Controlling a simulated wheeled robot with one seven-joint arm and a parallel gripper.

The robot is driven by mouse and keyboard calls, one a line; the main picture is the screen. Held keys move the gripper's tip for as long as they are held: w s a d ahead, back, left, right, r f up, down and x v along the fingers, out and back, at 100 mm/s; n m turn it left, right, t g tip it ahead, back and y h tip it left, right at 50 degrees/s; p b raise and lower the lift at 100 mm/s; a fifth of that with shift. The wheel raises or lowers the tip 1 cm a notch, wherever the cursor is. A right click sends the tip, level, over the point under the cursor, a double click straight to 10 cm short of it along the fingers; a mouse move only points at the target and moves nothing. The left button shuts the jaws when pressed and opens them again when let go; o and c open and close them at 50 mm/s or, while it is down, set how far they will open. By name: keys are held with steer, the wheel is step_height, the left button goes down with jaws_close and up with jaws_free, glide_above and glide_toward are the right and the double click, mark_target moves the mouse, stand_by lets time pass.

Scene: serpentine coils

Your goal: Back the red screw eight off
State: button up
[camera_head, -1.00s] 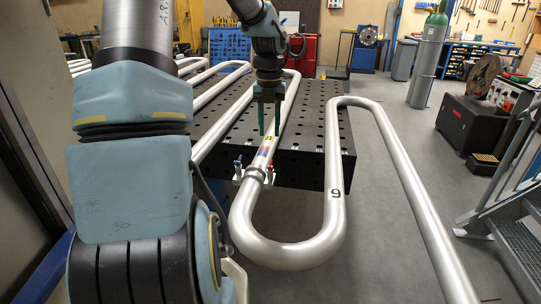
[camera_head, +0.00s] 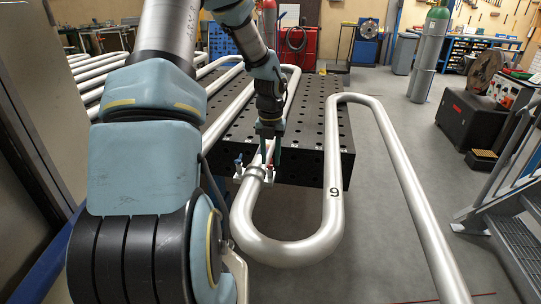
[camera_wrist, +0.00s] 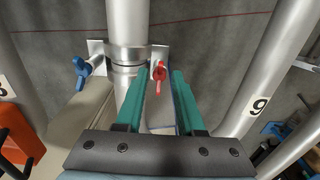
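A red screw (camera_wrist: 158,76) with a wing-shaped handle sits on the right side of a pipe clamp (camera_wrist: 127,53), which is around a silver pipe (camera_wrist: 127,20). A blue screw (camera_wrist: 82,71) is on the clamp's left side. In the head view, the clamp (camera_head: 256,172) is near the pipe's front bend, with the blue screw (camera_head: 238,163) at left; the red screw is mostly behind the fingers. My gripper (camera_wrist: 159,80) is open, its green fingers on either side of the red handle at the tips. I see no clear contact. It also shows in the head view (camera_head: 269,160).
A pipe marked 9 (camera_wrist: 258,105) runs close on the right. A partly cut-off label (camera_wrist: 5,88) shows on a pipe at left. The black perforated table (camera_head: 316,150) lies behind the clamp. Grey floor (camera_head: 385,225) is open between the pipes.

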jaws_close()
stand_by(0.3)
stand_by(0.5)
